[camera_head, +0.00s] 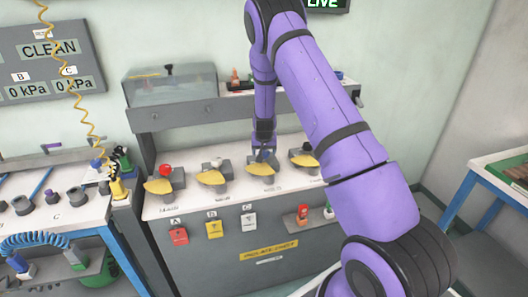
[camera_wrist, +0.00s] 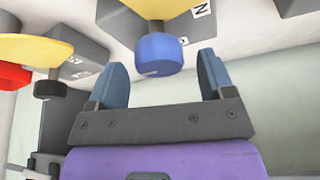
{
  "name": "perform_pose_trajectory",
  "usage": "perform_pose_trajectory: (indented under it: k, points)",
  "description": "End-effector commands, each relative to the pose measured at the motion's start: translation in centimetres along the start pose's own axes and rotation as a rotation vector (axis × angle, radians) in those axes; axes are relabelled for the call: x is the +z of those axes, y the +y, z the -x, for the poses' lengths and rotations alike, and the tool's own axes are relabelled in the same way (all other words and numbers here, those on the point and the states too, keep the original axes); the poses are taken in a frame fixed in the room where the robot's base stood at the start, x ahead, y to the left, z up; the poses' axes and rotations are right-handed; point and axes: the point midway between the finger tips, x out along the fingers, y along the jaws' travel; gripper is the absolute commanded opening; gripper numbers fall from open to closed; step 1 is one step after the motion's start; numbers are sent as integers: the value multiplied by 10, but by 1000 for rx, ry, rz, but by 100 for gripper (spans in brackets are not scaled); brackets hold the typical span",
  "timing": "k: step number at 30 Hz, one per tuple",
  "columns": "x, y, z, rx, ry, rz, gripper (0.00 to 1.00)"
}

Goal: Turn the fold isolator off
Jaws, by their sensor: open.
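A row of several isolators with yellow handles stands on the grey bench. In the head view my gripper (camera_head: 263,153) points down at the third one from the left, over its yellow handle (camera_head: 260,169). In the wrist view my gripper (camera_wrist: 162,68) is open, with a blue round knob (camera_wrist: 158,55) between or just beyond its fingertips; I cannot tell if they touch. A grey block (camera_wrist: 193,25) with a letter like N is behind the knob. The small bench labels are unreadable, so I cannot tell which isolator is the fold one.
Neighbouring isolators have a red knob (camera_head: 165,170), a white knob (camera_head: 216,162) and a black knob (camera_head: 308,147). Red, yellow and white tags (camera_head: 214,228) hang on the bench front. A "LIVE" sign (camera_head: 323,4) is lit above. A clear-lidded box (camera_head: 168,85) stands behind left.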

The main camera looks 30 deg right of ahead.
Motion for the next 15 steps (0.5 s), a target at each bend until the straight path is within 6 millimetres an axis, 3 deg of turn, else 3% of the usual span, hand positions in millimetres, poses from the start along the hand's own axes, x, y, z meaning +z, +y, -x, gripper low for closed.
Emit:
perform_pose_trajectory:
  k: [13, 15]
  points:
    - [0, 0, -10, 0, 0, 0, 75]
    - [0, 0, -10, 0, 0, 0, 59]
